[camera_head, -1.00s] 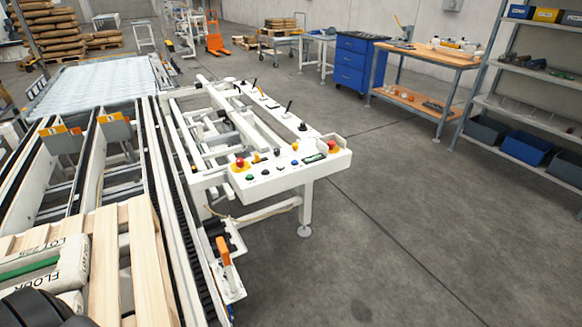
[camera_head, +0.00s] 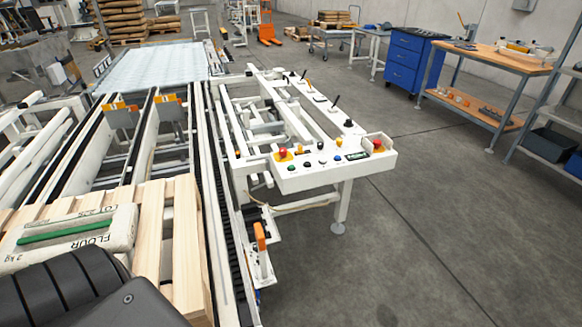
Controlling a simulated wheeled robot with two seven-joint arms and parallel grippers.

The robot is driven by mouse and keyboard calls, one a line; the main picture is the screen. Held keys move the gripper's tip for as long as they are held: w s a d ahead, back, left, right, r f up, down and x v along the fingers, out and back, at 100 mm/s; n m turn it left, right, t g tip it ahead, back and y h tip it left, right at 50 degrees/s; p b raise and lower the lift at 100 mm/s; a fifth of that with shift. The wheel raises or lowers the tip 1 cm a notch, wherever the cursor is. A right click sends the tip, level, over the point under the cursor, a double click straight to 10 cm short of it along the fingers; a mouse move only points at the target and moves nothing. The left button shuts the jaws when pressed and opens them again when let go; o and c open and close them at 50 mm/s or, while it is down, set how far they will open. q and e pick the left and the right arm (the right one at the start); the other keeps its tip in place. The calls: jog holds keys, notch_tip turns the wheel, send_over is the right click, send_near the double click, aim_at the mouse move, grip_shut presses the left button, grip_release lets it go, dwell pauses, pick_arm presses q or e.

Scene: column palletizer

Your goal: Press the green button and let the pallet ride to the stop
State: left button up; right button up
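The green button (camera_head: 291,168) is at the front left of the white control panel (camera_head: 330,175), beside a red mushroom button (camera_head: 282,154) on a yellow plate. The wooden pallet (camera_head: 187,225) sits on the conveyor at the lower left and carries flour bags (camera_head: 75,235). Two grey plates with orange labels, apparently the stop (camera_head: 121,116), stand farther along the conveyor, clearly apart from the pallet. A dark ribbed part of my own body covers the bottom left corner. Neither gripper can be made out.
Black chain tracks (camera_head: 214,180) run along the conveyor to a pale roller bed (camera_head: 150,66). An orange-handled part (camera_head: 260,237) juts out below the panel. A workbench (camera_head: 500,60), blue drawer cabinet (camera_head: 410,60) and shelf stand at the right. The floor right of the panel is clear.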

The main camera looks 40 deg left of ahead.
pick_arm(q)
grip_shut()
dwell(1.4)
